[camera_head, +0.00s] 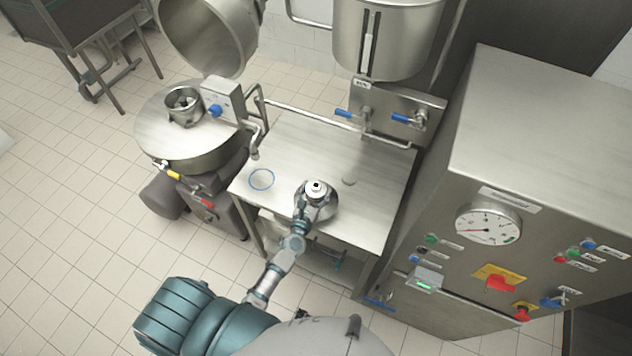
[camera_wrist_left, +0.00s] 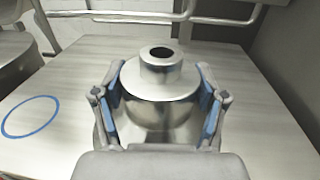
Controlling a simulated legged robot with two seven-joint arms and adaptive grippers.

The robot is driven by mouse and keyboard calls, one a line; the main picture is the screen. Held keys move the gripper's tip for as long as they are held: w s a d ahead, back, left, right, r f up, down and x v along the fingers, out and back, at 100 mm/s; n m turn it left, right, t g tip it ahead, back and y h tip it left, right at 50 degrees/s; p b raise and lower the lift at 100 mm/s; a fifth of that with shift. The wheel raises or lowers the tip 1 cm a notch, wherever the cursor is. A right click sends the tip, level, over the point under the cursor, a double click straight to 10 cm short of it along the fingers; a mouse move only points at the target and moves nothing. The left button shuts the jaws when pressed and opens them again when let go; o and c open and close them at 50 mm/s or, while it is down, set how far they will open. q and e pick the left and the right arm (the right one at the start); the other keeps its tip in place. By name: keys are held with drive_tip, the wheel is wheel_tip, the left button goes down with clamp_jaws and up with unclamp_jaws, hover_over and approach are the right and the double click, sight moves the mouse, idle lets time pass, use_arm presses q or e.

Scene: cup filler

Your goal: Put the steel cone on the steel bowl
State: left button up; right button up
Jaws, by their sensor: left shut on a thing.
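The steel cone (camera_head: 324,203) is a shiny domed piece with a narrow neck and a dark hole on top. It is over the front part of the steel table. My left gripper (camera_head: 309,204) is shut on it; in the left wrist view the cone (camera_wrist_left: 160,85) is upright between the blue-padded fingers. Its base is hidden, so I cannot tell if it touches the table. A round steel vessel (camera_head: 160,137) with a small open cylinder on its flat top stands left of the table; I cannot tell if it is the steel bowl. My right gripper is not in view.
A control box (camera_head: 223,101) and pipe stand beside the vessel. A hopper (camera_head: 388,35) is behind; a tall cabinet (camera_head: 530,140) bounds the right.

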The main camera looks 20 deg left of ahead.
use_arm(q)
drive_tip(key=s, duration=0.2)
drive_tip(key=s+d, duration=0.1)
drive_tip(key=s, duration=0.1)
drive_tip(key=s+d, duration=0.1)
drive_tip(key=s, duration=0.1)
drive_tip(key=shift+s+r+b, duration=0.15)
drive_tip(key=shift+r+b, duration=0.1)
drive_tip(key=shift+b, duration=0.05)
wheel_tip(320, 180, up, 12)
drive_tip(key=w+h, duration=0.1)
drive_tip(key=shift+w+d+f+m+b, duration=0.2)
drive_tip(key=shift+m+b, duration=0.1)
drive_tip(key=shift+b, duration=0.1)
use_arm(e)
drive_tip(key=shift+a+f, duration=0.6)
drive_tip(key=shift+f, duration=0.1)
